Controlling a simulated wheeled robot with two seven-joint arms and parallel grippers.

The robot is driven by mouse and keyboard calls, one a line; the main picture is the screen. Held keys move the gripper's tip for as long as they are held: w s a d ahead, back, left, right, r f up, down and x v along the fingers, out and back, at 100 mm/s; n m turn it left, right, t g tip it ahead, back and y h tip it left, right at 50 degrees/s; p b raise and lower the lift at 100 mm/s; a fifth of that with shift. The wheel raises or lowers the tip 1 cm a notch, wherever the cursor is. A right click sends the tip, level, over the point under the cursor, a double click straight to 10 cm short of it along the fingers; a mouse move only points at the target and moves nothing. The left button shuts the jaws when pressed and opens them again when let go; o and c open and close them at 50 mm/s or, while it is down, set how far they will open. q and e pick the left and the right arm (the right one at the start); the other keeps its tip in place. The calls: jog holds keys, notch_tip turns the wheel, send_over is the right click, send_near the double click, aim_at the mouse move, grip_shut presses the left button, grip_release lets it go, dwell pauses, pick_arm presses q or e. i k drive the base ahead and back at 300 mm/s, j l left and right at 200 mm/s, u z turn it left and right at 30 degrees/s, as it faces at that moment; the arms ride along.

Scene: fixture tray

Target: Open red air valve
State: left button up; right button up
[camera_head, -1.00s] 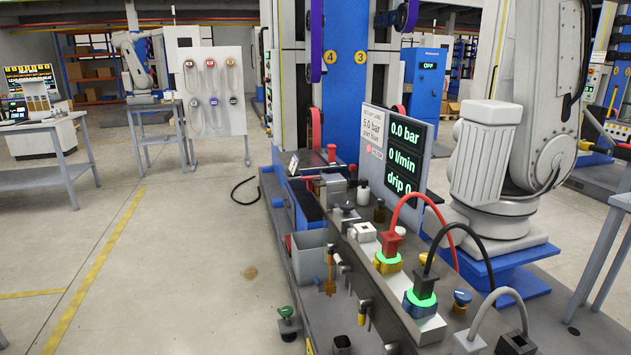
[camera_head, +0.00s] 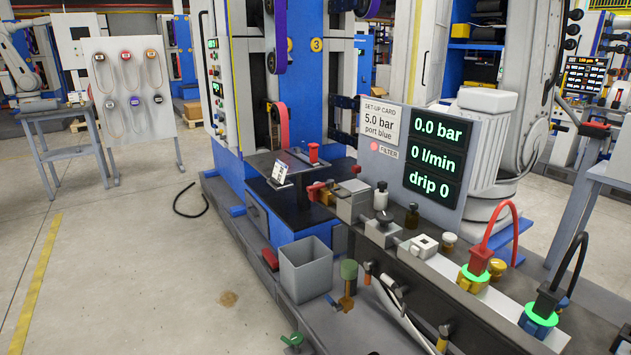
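A red handle (camera_head: 318,192) sits at the left end of a grey metal block (camera_head: 350,200) on the rig's dark bench. It looks like the red air valve, but its exact setting is too small to tell. A red knob (camera_head: 314,152) also stands on the dark plate behind it, and I cannot tell whether that is the valve instead. The display panel (camera_head: 433,160) reads 0.0 bar, 0 l/min and drip 0. The set-up card (camera_head: 379,124) reads 5.0 bar, port blue. Neither of my grippers is in view.
A red plug (camera_head: 480,260) and a black plug (camera_head: 544,303) with hoses stand in green-lit ports at right. A grey bin (camera_head: 305,270) and a green knob (camera_head: 349,270) are at the front. The floor on the left is mostly clear, with a black cable (camera_head: 188,203) lying there.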

aim_at(329, 184)
jog(key=i+j+z, duration=0.15)
jog(key=j, duration=0.2)
jog(key=i+j+z, duration=0.3)
jog(key=j, duration=0.5)
jog(key=i+j+z, duration=0.15)
jog(key=j, duration=0.25)
jog(key=i+j+z, duration=0.15)
jog(key=j, duration=0.3)
jog(key=i+j+z, duration=0.15)
jog(key=j, duration=0.3)
